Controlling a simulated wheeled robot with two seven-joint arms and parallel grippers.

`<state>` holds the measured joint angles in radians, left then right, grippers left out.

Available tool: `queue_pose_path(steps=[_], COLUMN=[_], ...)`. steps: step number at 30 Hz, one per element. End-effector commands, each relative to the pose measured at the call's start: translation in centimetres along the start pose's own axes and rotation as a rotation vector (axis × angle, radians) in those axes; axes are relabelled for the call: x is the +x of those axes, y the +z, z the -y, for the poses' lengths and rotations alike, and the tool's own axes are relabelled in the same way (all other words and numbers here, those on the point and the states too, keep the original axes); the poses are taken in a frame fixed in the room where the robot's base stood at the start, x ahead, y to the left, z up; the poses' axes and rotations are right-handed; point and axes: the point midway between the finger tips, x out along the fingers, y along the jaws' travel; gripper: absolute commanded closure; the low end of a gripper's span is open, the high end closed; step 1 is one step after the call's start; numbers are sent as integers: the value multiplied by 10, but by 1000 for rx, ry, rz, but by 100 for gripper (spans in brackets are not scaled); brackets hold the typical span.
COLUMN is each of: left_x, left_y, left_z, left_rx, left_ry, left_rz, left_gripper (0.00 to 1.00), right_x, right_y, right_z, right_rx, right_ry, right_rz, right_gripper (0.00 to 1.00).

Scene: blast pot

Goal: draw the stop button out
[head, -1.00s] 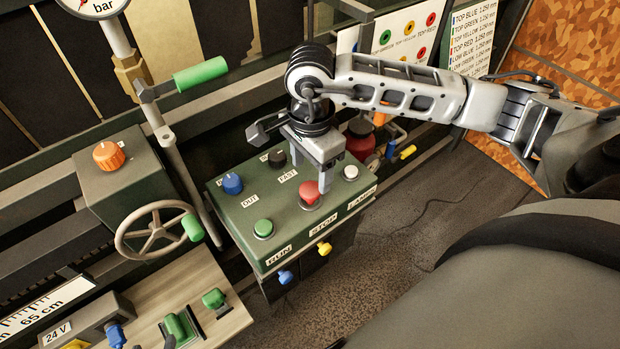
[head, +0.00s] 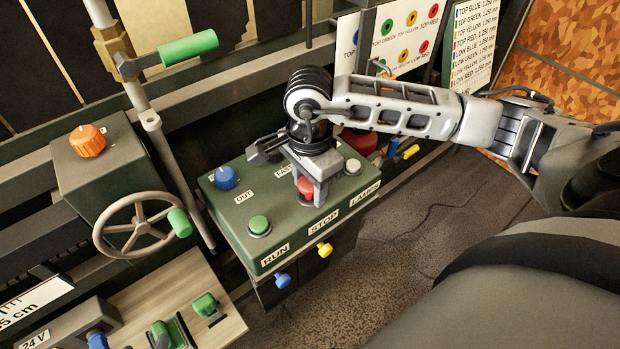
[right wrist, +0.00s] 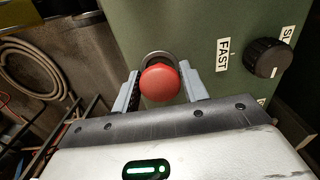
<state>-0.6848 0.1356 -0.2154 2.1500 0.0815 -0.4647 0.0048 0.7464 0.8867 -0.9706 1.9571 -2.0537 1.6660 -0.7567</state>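The stop button (head: 306,187) is a red round knob on the green control box (head: 240,208), above the STOP label (head: 323,222). In the right wrist view, the red knob (right wrist: 160,82) sits in front of a grey collar. My right gripper (head: 309,190) is over it, with one finger on each side. In the right wrist view, the fingers of my right gripper (right wrist: 160,86) straddle the knob, with narrow gaps, so it looks open. Whether a finger touches the knob is hard to tell. My left gripper is not in view.
A green RUN button (head: 259,225), a blue knob (head: 224,177) and a white lamp button (head: 352,167) are close by on the box. A black knob (right wrist: 267,58) is beside the FAST label. A handwheel (head: 138,225) stands at left.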

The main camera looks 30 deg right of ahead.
Motion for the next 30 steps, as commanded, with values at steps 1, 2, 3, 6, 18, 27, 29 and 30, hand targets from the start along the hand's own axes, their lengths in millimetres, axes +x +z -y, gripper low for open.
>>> queue_pose_path(steps=[1,2,3,6,18,27,29,30], left_x=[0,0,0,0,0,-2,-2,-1], left_y=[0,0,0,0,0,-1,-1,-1], left_z=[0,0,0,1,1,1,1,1], left_rx=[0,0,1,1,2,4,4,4], left_ry=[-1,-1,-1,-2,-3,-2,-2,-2], left_rz=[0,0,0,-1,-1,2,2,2], left_gripper=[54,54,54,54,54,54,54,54], right_x=[0,0,0,0,-2,-7,-7,-7], right_y=[0,0,0,0,0,0,0,0], right_z=[0,0,0,0,0,0,0,0], right_rx=[0,0,0,0,0,0,0,0], right_ry=[0,0,0,0,0,-1,-1,-1], right_rz=[0,0,0,0,0,-1,-1,-1], right_gripper=[71,79,82,82,82,82,82,82])
